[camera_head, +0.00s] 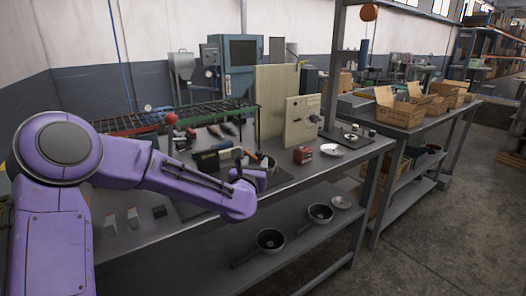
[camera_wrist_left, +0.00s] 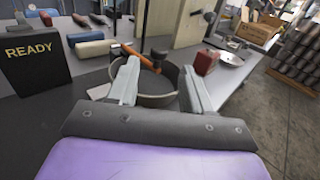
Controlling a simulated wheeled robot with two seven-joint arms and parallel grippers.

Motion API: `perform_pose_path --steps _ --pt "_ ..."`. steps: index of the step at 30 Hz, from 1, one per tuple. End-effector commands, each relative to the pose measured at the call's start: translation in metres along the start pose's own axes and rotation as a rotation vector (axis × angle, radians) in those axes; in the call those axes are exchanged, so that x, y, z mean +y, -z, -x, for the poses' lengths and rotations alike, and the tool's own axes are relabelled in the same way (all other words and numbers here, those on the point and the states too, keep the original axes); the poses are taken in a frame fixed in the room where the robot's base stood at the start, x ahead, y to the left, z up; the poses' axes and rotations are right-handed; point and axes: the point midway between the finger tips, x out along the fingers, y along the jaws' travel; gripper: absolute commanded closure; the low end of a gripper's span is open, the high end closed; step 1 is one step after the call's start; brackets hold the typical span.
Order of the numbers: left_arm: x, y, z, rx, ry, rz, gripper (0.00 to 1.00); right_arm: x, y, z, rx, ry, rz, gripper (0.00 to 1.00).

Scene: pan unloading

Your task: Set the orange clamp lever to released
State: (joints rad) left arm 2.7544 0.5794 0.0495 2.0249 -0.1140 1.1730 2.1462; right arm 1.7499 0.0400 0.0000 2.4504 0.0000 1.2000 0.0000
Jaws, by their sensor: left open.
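An orange lever (camera_wrist_left: 133,54) shows in the wrist view as a slanted bar with a dark end, just ahead of my left gripper (camera_wrist_left: 160,68). A dark round pan-like rim (camera_wrist_left: 155,98) lies between and below the two pale fingers. The fingers are spread apart with nothing clearly held between them. In the head view my left gripper (camera_head: 255,170) is over the workbench and partly hides the clamp area; the lever is too small there to read its setting. My right gripper is not in view.
A black box marked READY (camera_wrist_left: 35,55) stands at the left of the wrist view. A red box (camera_head: 302,155) and an upright beige panel (camera_head: 301,121) stand to the right on the bench. Pans (camera_head: 271,240) rest on the lower shelf. Bare bench (camera_head: 285,180) lies right of my gripper.

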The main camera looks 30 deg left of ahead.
Motion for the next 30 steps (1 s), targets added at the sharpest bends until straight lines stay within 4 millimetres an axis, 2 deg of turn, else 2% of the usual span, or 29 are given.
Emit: perform_pose_path --steps 3,9,13,20,21,25,30 --pt "0.001 -0.002 -0.029 0.0 -0.002 -0.004 0.5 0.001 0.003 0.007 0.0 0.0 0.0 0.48" --pt "0.0 -0.001 -0.065 0.0 0.0 -0.003 0.5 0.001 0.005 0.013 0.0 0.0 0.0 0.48" --pt "-0.001 -0.001 -0.075 0.0 0.001 -0.002 0.5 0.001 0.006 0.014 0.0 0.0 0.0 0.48" --pt "-0.002 0.0 -0.076 0.001 0.002 0.0 0.5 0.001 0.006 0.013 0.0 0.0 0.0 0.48" --pt "-0.002 0.0 -0.076 0.001 0.002 0.0 0.57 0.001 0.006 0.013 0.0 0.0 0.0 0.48" --pt "-0.002 0.0 -0.076 0.0 0.002 -0.001 0.99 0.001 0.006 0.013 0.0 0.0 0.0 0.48" --pt "-0.002 -0.001 -0.076 0.001 0.002 0.0 1.0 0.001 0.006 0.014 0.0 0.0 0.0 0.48"
